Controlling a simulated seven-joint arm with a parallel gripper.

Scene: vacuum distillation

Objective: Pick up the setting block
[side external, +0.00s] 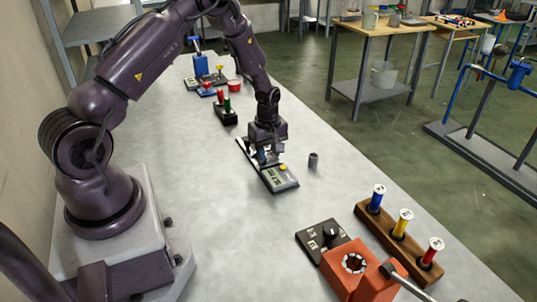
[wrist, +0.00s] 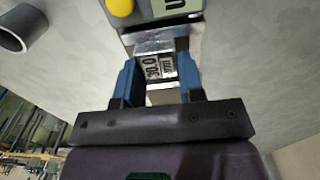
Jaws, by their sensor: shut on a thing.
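The setting block (wrist: 158,68) is a small silvery block with a black-on-white printed label. In the wrist view it sits between the two blue fingers of my gripper (wrist: 157,78), which is shut on it. In the side view my gripper (side external: 268,156) points down at the dark end of a flat device (side external: 281,181) with a display and a yellow knob. The block is mostly hidden there by the fingers. In the wrist view the device's yellow knob (wrist: 121,7) shows just beyond the block. I cannot tell whether the block is clear of the surface beneath it.
A grey cylinder (side external: 313,160) stands right of the device. A black holder (side external: 226,115) with red and green pieces is behind. A black knob panel (side external: 324,237), an orange unit (side external: 352,262) and a wooden rack (side external: 380,225) with colored cylinders are in front. Open tabletop lies between.

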